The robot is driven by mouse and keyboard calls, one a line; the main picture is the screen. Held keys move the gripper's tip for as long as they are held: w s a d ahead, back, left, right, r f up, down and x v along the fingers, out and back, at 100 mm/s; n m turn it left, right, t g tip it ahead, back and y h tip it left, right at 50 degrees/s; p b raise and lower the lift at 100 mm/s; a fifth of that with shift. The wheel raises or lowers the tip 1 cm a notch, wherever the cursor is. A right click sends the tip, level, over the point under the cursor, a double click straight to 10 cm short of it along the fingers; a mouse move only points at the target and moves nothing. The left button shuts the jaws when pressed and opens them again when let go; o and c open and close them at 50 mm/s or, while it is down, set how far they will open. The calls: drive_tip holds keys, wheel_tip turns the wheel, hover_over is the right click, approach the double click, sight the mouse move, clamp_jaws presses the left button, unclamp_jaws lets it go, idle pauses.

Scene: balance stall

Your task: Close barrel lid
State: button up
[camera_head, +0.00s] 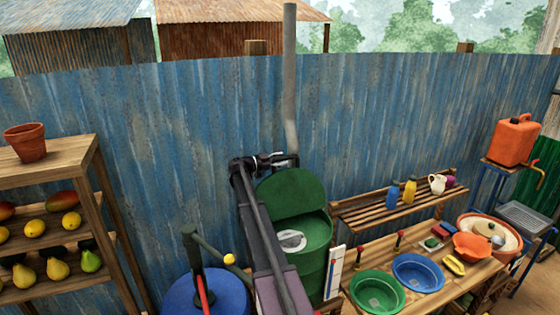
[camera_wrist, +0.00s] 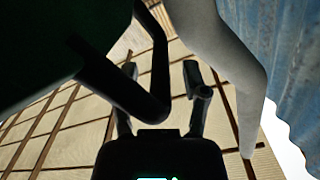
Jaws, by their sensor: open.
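The green barrel (camera_head: 316,268) stands at the middle of the head view. Its round green lid (camera_head: 288,196) is open, tilted up steeply at the barrel's back edge. My gripper (camera_head: 290,161) is open at the lid's upper edge, close to the fence. In the wrist view, a dark surface that looks like the lid (camera_wrist: 45,40) fills the upper left. A dark bent bar, perhaps the lid's handle, crosses in front of my fingers (camera_wrist: 160,75). I cannot tell whether they touch it. A pale round thing (camera_head: 292,240) shows in the barrel's mouth.
A grey pipe (camera_head: 290,80) rises just behind the lid and passes close by my gripper in the wrist view (camera_wrist: 220,60). The blue corrugated fence (camera_head: 400,120) stands behind. A blue drum (camera_head: 200,295) is left of the barrel. A table with basins (camera_head: 377,292) is right.

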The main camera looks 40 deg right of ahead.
drive_tip(key=c, duration=0.8)
drive_tip(key=shift+a, duration=0.1)
clamp_jaws()
